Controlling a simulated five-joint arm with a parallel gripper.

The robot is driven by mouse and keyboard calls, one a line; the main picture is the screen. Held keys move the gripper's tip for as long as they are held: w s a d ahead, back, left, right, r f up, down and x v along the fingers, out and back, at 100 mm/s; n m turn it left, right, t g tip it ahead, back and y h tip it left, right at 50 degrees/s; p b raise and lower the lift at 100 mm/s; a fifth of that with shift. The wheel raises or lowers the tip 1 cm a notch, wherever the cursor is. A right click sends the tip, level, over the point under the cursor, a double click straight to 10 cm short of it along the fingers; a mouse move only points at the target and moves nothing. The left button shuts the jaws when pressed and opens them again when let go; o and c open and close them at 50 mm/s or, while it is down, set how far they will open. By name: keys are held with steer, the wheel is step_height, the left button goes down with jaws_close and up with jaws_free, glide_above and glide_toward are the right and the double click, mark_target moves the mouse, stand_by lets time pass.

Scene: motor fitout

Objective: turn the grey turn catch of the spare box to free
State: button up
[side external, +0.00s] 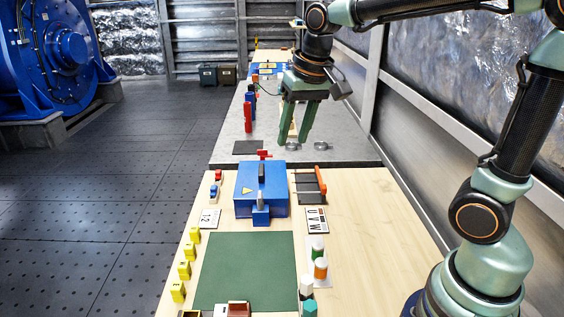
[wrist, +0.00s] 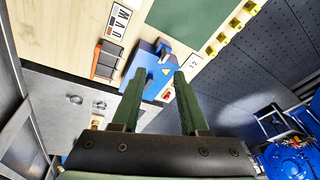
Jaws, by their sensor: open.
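My gripper (side external: 295,142) is open and empty, its green fingers pointing down over the grey bench section, beyond the large blue box. A blue box (side external: 247,204) with a yellow triangle stands on the wooden bench. It has a dark upright piece on top and a small blue block with a grey upright piece (side external: 260,200) at its near side. I cannot tell whether this is the spare box or whether that piece is its turn catch. In the wrist view the blue box (wrist: 150,66) shows beyond and between the open fingertips (wrist: 159,73), apart from them.
Two grey rings (side external: 321,146) lie near the fingers. A black and orange part (side external: 311,187) and a UVW plate (side external: 317,220) stand right of the box. Yellow blocks (side external: 184,270) line the left edge. The green mat (side external: 248,272) has a large clear area.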

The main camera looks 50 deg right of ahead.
steer(key=w+f+m+g, duration=0.2)
steer(key=w+f, duration=0.1)
steer(key=w, duration=0.3)
steer(key=m+g, duration=0.1)
steer(key=m, duration=0.2)
glide_above(260, 194)
step_height(260, 194, down, 4)
step_height(260, 194, down, 12)
jaws_close()
